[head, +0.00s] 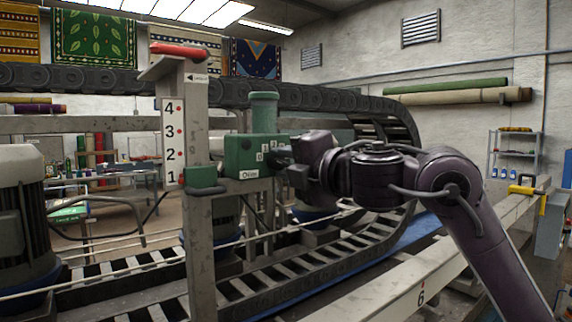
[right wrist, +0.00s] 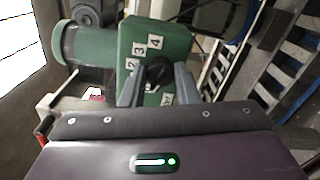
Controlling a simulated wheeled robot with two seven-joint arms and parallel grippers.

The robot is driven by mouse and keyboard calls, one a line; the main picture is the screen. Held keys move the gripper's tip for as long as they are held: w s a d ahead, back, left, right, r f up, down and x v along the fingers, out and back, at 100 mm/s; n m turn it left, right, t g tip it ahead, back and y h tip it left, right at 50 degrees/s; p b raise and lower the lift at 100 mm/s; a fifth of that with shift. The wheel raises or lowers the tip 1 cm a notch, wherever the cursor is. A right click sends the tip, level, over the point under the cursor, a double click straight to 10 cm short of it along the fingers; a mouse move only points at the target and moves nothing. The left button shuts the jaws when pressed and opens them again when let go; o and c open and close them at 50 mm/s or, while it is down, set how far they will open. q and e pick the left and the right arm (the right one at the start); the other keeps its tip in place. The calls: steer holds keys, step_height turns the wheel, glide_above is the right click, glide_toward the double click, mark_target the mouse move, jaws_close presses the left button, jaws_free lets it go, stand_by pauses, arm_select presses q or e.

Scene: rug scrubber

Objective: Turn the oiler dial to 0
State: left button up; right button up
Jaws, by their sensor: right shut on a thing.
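The green oiler box (head: 240,160) with an "Oiler" label is mounted on the machine frame, with a green cylinder (head: 264,108) on top. In the right wrist view the oiler box (right wrist: 172,38) fills the upper middle. Its black dial knob (right wrist: 159,70) is ringed by white number tags; 2, 3 and 4 can be read. My right gripper (head: 278,156) reaches the box front from the right. In the right wrist view its two fingers (right wrist: 158,80) are shut on the dial knob from both sides. Which number the dial points at cannot be told. My left gripper is out of view.
A grey post (head: 197,120) with a 1 to 4 scale and a red-topped arm (head: 178,50) stands left of the oiler. A green block (head: 203,191) is on this post. A chain conveyor (head: 290,272) runs below, and a pale rail (head: 430,275) lies at the right.

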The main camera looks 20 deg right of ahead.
steer(key=shift+f, duration=0.1)
steer(key=o, duration=1)
steer(key=shift+s+d+b, duration=0.15)
steer(key=shift+s+b, duration=0.2)
steer(key=shift+s, duration=0.15)
steer(key=shift+b+v, duration=1.2)
steer(key=shift+v, duration=2.2)
